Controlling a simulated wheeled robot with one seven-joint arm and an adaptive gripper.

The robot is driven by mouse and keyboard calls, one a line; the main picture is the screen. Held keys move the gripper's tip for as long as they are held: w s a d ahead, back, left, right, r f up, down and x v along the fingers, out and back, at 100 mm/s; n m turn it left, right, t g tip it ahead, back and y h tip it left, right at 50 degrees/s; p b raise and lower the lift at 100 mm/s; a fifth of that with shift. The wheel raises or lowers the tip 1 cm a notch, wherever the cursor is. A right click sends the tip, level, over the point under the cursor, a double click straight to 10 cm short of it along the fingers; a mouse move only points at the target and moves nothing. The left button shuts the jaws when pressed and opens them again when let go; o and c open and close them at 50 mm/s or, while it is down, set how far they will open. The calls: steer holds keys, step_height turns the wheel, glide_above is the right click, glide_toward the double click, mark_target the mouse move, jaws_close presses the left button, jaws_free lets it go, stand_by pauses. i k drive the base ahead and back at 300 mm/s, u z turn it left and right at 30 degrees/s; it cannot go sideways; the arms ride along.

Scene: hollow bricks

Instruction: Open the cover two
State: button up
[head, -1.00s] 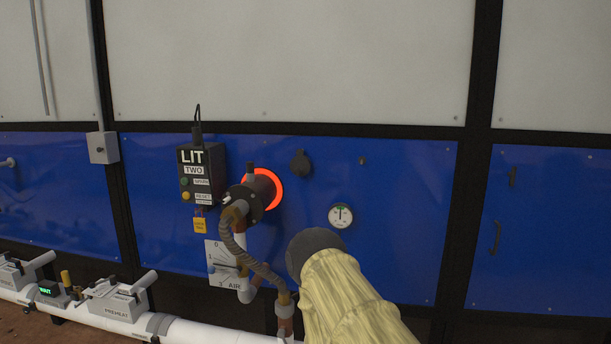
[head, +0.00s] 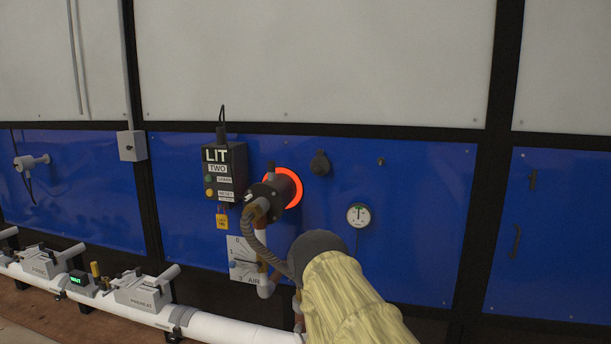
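A small dark round cover (head: 320,163) sits on the blue panel of the unit marked TWO, right of and above the burner. It appears to lie flat against the panel. The burner (head: 272,192) has a glowing orange-red ring around its mouth. The control box (head: 224,172) to its left reads LIT and TWO. My arm, in a pale yellow sleeve with a dark rounded end, rises from the bottom of the picture, below the cover and apart from it in the picture. My gripper's fingers do not show.
A round gauge (head: 358,215) sits on the panel right of the burner. A ribbed hose (head: 255,245) hangs from the burner, beside an AIR scale plate (head: 240,254). A white pipe (head: 225,328) with grey valve fittings runs along the bottom left. A dark handle (head: 515,243) is on the right panel.

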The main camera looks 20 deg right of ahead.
mark_target(320, 165)
steer(key=u, duration=0.4)
steer(key=k, duration=0.5)
steer(key=u, duration=0.75)
steer(key=i, duration=0.7)
steer(key=z, duration=0.65)
steer(key=i, duration=0.6)
steer(key=z, duration=0.65)
